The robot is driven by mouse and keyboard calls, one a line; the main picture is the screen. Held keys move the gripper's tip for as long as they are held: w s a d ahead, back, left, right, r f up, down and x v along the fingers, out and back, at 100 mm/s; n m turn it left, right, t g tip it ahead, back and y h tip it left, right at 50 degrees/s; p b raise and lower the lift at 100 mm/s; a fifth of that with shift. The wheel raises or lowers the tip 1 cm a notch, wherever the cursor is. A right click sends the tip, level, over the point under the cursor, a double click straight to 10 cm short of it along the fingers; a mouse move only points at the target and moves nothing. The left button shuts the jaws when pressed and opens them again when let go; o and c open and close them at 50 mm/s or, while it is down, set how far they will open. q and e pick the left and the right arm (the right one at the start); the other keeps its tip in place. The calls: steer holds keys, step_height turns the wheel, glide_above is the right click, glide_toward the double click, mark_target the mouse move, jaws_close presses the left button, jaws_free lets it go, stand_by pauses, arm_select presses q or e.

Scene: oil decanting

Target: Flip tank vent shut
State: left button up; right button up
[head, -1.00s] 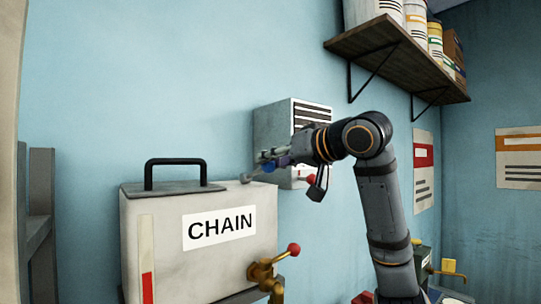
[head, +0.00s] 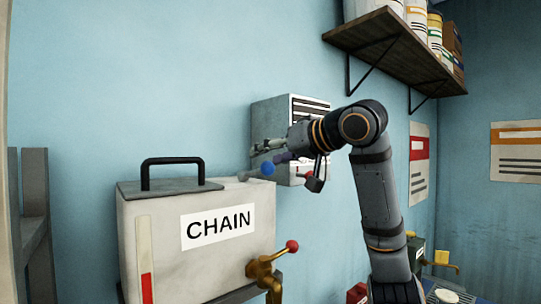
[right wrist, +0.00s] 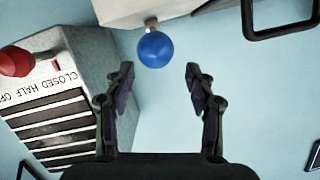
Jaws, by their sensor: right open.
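The pale tank (head: 155,240) labelled CHAIN stands at the lower left of the head view. Its vent is a short grey lever with a blue ball knob (head: 267,168) at the tank's top right edge, leaning right and slightly up. In the right wrist view the blue knob (right wrist: 155,49) lies just beyond the fingertips, roughly centred between them, with the tank's corner behind it. My right gripper (head: 260,146) is open and empty, a little above the knob in the head view; its spread fingers also show in the wrist view (right wrist: 159,75). My left gripper is not in view.
A grey wall box (head: 276,120) with a red knob (right wrist: 15,61) and a striped label is close behind my right gripper. A black handle (head: 175,162) rises from the tank lid. A brass tap (head: 262,270) with a red ball projects at the tank's front right. A shelf (head: 385,45) hangs above.

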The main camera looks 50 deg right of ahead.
steer(key=shift+s, duration=0.1)
steer(key=v, duration=0.7)
steer(key=shift+s, duration=0.15)
